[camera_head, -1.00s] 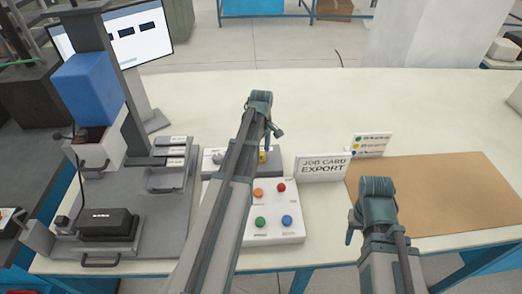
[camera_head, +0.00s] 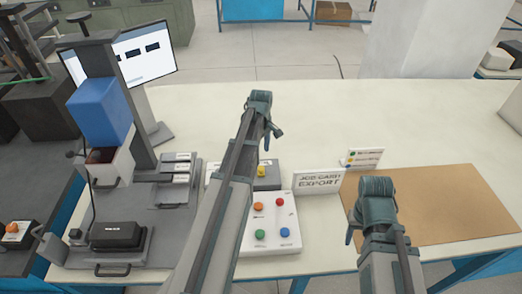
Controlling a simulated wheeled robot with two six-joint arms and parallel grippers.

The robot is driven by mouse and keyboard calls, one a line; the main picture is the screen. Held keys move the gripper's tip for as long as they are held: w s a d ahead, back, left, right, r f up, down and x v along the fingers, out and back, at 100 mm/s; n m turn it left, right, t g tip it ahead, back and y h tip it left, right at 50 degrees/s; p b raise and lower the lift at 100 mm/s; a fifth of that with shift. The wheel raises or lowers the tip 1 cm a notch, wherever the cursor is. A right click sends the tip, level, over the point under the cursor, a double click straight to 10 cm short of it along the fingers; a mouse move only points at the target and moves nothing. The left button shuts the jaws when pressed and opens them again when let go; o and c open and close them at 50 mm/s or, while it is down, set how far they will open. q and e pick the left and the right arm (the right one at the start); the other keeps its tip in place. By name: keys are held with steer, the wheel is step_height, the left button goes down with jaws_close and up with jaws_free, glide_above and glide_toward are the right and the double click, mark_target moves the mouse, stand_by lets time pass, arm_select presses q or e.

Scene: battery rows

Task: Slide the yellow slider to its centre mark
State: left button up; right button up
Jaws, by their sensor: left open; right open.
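The yellow slider (camera_head: 262,171) sits on a dark grey slider block (camera_head: 268,183) behind the white button box. My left arm crosses in front of the block and hides its middle, so the centre mark cannot be made out. My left gripper (camera_head: 264,118) is open and empty, in the picture above and beyond the slider, apart from it. My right gripper (camera_head: 358,222) is open and empty, to the right of the button box, near the brown mat.
A white box (camera_head: 270,243) carries orange, red, green and blue buttons. A job card sign (camera_head: 319,181) and a small colour-legend card (camera_head: 364,158) stand to the right. A brown mat (camera_head: 450,205) lies at right. A grey station with a blue block (camera_head: 100,110) stands left. The back table is clear.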

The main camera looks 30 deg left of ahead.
arm_select(q)
step_height(320, 180, up, 5)
steer(key=p, duration=0.4)
steer(key=shift+r, duration=0.1)
arm_select(e)
step_height(320, 180, up, 5)
steer(key=shift+r, duration=0.15)
arm_select(q)
steer(key=s+d+f+m+b, duration=0.1)
steer(key=s+d+m+b, duration=0.1)
steer(key=s+d+m, duration=0.4)
steer(key=s+d+f+m+b, duration=0.1)
steer(key=s+d+m, duration=0.5)
steer(key=d, duration=0.7)
steer(key=s+d+f+m+y+b, duration=0.1)
steer(key=s+d+f+m+b, duration=0.1)
steer(key=s+d+m, duration=0.4)
steer(key=d+f+m, duration=0.1)
steer(key=d, duration=0.2)
steer(key=shift+s+d+f+b, duration=0.15)
steer(key=shift+d+f+b, duration=0.05)
steer(key=shift+f+b, duration=0.1)
arm_select(e)
step_height(320, 180, down, 6)
steer(key=shift+r, duration=0.15)
arm_select(q)
steer(key=shift+c, duration=0.2)
